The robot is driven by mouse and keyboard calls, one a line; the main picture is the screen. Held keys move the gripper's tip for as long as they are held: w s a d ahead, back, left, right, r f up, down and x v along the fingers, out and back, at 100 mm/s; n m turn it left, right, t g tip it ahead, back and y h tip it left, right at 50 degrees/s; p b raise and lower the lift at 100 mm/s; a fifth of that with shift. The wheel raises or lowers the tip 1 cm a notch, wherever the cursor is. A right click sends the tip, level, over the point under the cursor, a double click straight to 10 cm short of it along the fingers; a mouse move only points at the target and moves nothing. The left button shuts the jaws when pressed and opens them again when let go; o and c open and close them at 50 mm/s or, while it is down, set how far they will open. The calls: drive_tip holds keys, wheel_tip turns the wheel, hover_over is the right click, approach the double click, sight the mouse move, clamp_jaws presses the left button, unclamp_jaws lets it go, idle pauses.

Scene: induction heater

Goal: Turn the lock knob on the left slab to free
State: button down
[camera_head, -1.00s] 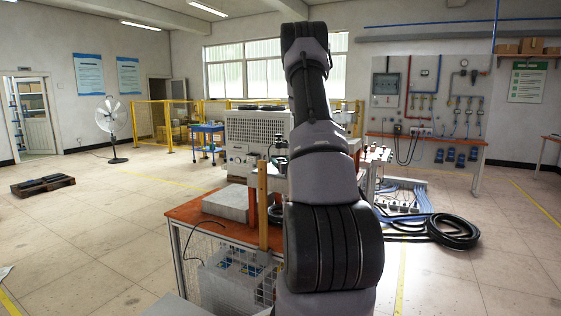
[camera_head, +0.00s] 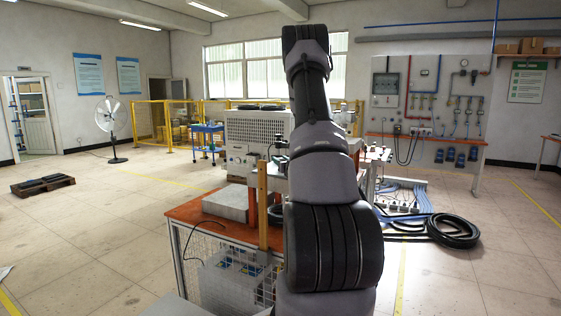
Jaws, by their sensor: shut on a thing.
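The heater (camera_head: 258,128) is a pale cabinet with a perforated side, standing behind the orange-topped bench at the middle of the view. A light front panel with small fittings (camera_head: 238,160) shows below it, left of my arm. I cannot make out the left slab or its lock knob for certain at this size. A small dark shape (camera_head: 279,160) sits at the panel beside my arm; I cannot tell what it is. My arm rises through the middle and covers what lies behind it. My gripper is hidden behind the arm.
The orange bench top (camera_head: 190,212) holds a grey block (camera_head: 227,203) and has a wire-mesh front. A yellowish post (camera_head: 262,205) stands close left of my arm. Black hoses (camera_head: 452,232) lie on the floor at right.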

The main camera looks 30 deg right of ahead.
drive_tip(key=n+y, duration=0.2)
drive_tip(key=y, duration=0.1)
drive_tip(key=n+y, duration=0.2)
drive_tip(key=y, duration=0.2)
drive_tip(key=shift+d+f, duration=0.1)
drive_tip(key=shift+d, duration=0.05)
drive_tip(key=n+g+y, duration=0.2)
drive_tip(key=n+y, duration=0.2)
drive_tip(key=y, duration=0.2)
drive_tip(key=shift+n, duration=0.4)
drive_tip(key=n+g+y, duration=0.4)
drive_tip(key=g+y, duration=0.1)
drive_tip(key=shift+n+y, duration=0.3)
drive_tip(key=shift+n+g+y, duration=0.65)
drive_tip(key=shift+n+g, duration=0.3)
drive_tip(key=shift+g, duration=0.45)
drive_tip(key=shift+n+g+y, duration=0.65)
drive_tip(key=shift+n+g, duration=0.3)
drive_tip(key=shift+g, duration=0.75)
drive_tip(key=c, duration=0.5)
unclamp_jaws()
drive_tip(key=v, duration=1)
drive_tip(key=shift+d, duration=0.3)
